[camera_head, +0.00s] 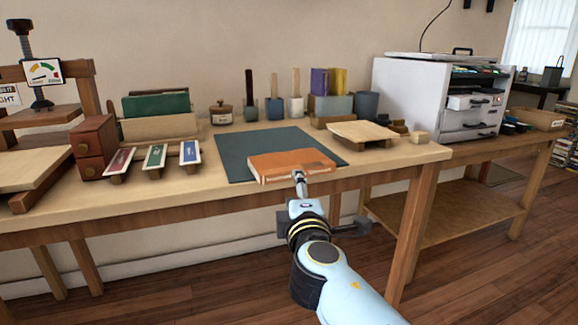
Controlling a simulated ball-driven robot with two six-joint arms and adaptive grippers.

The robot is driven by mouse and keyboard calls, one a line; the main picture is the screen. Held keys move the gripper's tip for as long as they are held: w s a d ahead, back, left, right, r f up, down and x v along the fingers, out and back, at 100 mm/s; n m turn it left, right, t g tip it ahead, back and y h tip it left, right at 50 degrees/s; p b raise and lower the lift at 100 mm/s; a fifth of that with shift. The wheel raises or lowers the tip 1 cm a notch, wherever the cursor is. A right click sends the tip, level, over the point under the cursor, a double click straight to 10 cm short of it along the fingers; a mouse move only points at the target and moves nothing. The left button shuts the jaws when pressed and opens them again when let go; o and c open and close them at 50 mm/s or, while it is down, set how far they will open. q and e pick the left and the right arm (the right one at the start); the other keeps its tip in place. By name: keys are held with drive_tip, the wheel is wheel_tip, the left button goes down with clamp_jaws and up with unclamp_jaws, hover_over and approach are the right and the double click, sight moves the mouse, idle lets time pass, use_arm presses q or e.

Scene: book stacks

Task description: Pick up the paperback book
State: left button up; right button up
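An orange-brown paperback book (285,161) lies flat on a dark green mat (237,153) near the front edge of the wooden table. My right arm comes in from the lower right. Its gripper (300,178) is at the book's near edge, towards the right of its middle. The fingers are seen nearly end-on and overlap the edge in the picture. I cannot tell whether they touch the book or are open or shut. My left gripper is not in view.
Three small labelled blocks (155,157) stand left of the mat, beside a wooden drawer box (95,147). Pots with tools (275,108) line the back. A low wooden stand (362,132) is right of the mat. A white cabinet (425,95) stands further right.

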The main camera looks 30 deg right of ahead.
sight(290, 165)
drive_tip(key=x, duration=0.5)
drive_tip(key=shift+w+d+r, duration=0.1)
drive_tip(key=shift+w+r, duration=0.15)
drive_tip(key=shift+w, duration=0.05)
clamp_jaws()
